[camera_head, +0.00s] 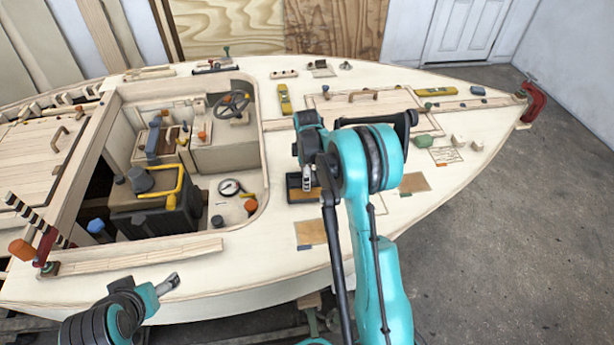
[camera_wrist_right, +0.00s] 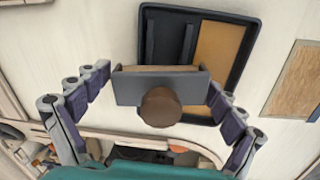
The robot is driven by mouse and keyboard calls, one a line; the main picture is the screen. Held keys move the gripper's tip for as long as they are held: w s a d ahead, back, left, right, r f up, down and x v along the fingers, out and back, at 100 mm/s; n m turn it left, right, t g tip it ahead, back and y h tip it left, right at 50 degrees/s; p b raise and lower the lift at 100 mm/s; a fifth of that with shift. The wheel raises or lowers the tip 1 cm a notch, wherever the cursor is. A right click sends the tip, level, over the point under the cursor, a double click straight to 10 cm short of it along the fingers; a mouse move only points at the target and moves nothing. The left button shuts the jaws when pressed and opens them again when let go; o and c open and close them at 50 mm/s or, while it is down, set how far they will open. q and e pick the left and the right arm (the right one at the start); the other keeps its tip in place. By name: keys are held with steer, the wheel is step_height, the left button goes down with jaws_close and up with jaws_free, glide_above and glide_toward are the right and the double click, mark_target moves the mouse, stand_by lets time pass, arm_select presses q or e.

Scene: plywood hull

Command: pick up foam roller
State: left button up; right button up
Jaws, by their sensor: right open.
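In the right wrist view, a grey rectangular block (camera_wrist_right: 190,90) with a tan edge and a round brown knob (camera_wrist_right: 161,107) is between the fingers of my right gripper (camera_wrist_right: 158,82). I cannot tell whether it is the foam roller. The fingers are open, with gaps on both sides of it. It overlaps a dark shallow tray (camera_wrist_right: 251,45) in this view. In the head view my right gripper (camera_head: 306,180) points down over that tray (camera_head: 293,194) on the deck and hides part of it. My left gripper (camera_head: 168,284) is at the lower left, apart from the deck objects; its jaw state is unclear.
Tan sheets (camera_head: 311,232) lie on the deck near the tray. The cockpit opening left of it holds a black tool bag (camera_head: 150,215) and a gauge (camera_head: 229,187). A yellow level (camera_head: 284,98) and a green object (camera_head: 424,141) lie on the deck. A red clamp (camera_head: 534,102) grips the bow.

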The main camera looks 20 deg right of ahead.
steer(key=shift+r, duration=0.15)
steer(key=c, duration=1.1)
steer(key=shift+r, duration=0.5)
steer(key=shift+c, duration=0.2)
steer(key=r, duration=0.1)
steer(key=r+p, duration=0.2)
steer(key=shift+s+d+r, duration=0.25)
steer(key=shift+s+r, duration=0.1)
steer(key=shift+r, duration=0.05)
steer(key=s+d+r+p, duration=0.2)
steer(key=s+d+r, duration=0.4)
steer(key=s, duration=0.2)
steer(key=shift+s+d+p, duration=0.3)
steer(key=shift+p, duration=0.05)
steer(key=shift+r, duration=0.1)
steer(key=o, duration=0.6)
steer(key=shift+c, duration=1.1)
